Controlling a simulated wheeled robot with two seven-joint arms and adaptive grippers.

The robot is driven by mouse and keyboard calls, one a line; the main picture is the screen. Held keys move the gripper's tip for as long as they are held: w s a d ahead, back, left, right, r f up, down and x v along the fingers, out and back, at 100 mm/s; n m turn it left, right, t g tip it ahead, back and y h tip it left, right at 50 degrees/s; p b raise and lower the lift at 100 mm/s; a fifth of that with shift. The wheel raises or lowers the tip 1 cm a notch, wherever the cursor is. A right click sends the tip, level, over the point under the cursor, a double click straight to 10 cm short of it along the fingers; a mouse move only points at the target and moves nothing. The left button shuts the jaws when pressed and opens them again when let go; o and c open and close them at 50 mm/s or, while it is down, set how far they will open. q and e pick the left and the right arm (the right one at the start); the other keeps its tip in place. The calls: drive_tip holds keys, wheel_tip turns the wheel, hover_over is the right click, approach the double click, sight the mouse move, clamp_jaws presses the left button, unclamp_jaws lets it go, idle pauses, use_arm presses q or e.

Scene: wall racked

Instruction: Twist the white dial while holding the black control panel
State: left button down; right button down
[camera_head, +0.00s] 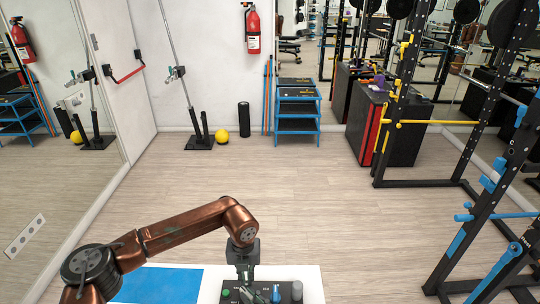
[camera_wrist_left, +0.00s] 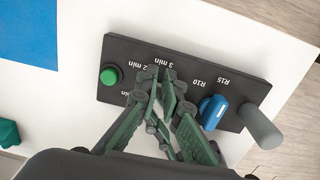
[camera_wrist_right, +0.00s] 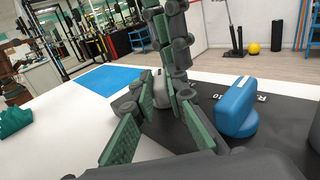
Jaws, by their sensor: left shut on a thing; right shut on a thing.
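The black control panel (camera_wrist_left: 190,60) lies on a white tabletop, with a green button (camera_wrist_left: 110,76), a blue knob (camera_wrist_left: 212,112) and a grey lever. In the right wrist view the pale dial (camera_wrist_right: 160,92) shows between the fingertips of my right gripper (camera_wrist_right: 160,84), which is shut on it. My left gripper (camera_wrist_left: 163,85) reaches down over the same part of the panel, by the minute labels. It is shut with its tips at the dial, and the fingers hide the exact contact. In the head view my left gripper (camera_head: 246,282) is above the panel (camera_head: 230,296); the right is hardly discernible.
A blue mat (camera_head: 160,284) lies on the tabletop left of the panel. A dark green object (camera_wrist_left: 9,132) shows at the left edge in the left wrist view. The grey lever (camera_wrist_left: 260,126) rises at the panel's right end. Gym racks stand farther off.

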use_arm(q)
drive_tip(key=shift+s+d, duration=0.3)
drive_tip(key=shift+d, duration=0.6)
drive_tip(key=shift+d, duration=0.2)
drive_tip(key=shift+w, duration=0.2)
drive_tip(key=shift+w+d, duration=0.15)
drive_tip(key=shift+w, duration=0.1)
wheel_tip(320, 180, up, 6)
idle(0.4)
use_arm(e)
drive_tip(key=c, duration=1.8)
unclamp_jaws()
drive_tip(key=shift+c, duration=0.2)
